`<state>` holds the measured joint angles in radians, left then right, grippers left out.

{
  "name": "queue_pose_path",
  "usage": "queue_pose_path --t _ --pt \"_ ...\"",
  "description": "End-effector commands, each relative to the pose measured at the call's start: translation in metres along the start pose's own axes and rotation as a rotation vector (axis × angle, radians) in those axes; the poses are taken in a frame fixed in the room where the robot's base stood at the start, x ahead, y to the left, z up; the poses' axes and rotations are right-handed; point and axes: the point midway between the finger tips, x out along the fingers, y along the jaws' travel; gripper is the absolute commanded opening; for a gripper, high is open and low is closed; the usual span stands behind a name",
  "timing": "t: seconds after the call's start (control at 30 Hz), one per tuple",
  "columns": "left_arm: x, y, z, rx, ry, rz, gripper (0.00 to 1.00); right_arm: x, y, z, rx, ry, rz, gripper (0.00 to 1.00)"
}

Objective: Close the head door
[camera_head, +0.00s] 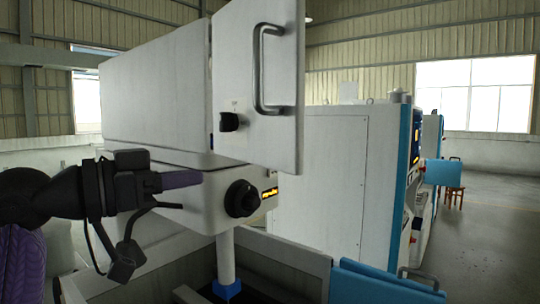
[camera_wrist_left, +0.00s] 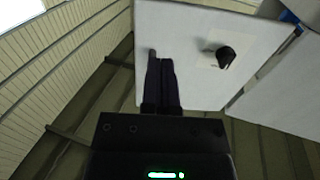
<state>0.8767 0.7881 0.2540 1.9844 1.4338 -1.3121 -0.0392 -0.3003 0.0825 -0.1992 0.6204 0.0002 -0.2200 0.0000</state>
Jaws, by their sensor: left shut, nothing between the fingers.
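The head door (camera_head: 272,75) is a light grey panel with a dark bar handle (camera_head: 260,70) and a small black latch knob (camera_head: 230,122). It stands swung out from the white machine head (camera_head: 158,92) at the upper middle of the head view. In the left wrist view the door (camera_wrist_left: 205,35) fills the upper middle, with its black knob (camera_wrist_left: 225,56). My left gripper (camera_head: 200,178) is shut and empty, below and left of the door in the head view. Its closed fingers (camera_wrist_left: 160,62) overlap the panel in the wrist view; I cannot tell whether they touch it. My right gripper is not in view.
Below the head are a black round knob (camera_head: 242,198) and a white column with a blue foot (camera_head: 226,262). Grey tank walls (camera_head: 290,262) and a blue panel (camera_head: 385,284) stand in front. A large white cabinet (camera_head: 335,185) stands behind at right. Open floor lies at far right.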

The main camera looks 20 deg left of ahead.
Motion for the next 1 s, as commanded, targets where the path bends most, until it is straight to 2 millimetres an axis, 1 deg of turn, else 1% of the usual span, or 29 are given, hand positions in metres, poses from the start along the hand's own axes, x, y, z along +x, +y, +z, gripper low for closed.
queue_pose_path --t 0.03,0.3,0.5,0.6,0.7,1.0 --pt "0.009 0.001 -0.004 -0.003 0.001 0.004 0.0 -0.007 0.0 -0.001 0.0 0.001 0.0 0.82" --pt "0.069 0.0 -0.004 -0.007 0.001 0.004 0.0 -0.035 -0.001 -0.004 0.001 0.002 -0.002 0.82" --pt "0.107 0.0 -0.003 -0.007 -0.001 0.002 0.0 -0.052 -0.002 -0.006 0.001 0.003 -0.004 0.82" --pt "0.119 0.0 -0.002 -0.007 -0.001 0.001 0.0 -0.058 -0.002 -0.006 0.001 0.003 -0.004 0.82" --pt "0.125 0.0 0.0 -0.005 -0.001 0.0 0.0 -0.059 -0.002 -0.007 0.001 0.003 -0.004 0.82" --pt "0.127 0.0 0.002 -0.005 -0.002 0.0 0.0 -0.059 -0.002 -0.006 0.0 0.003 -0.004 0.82"
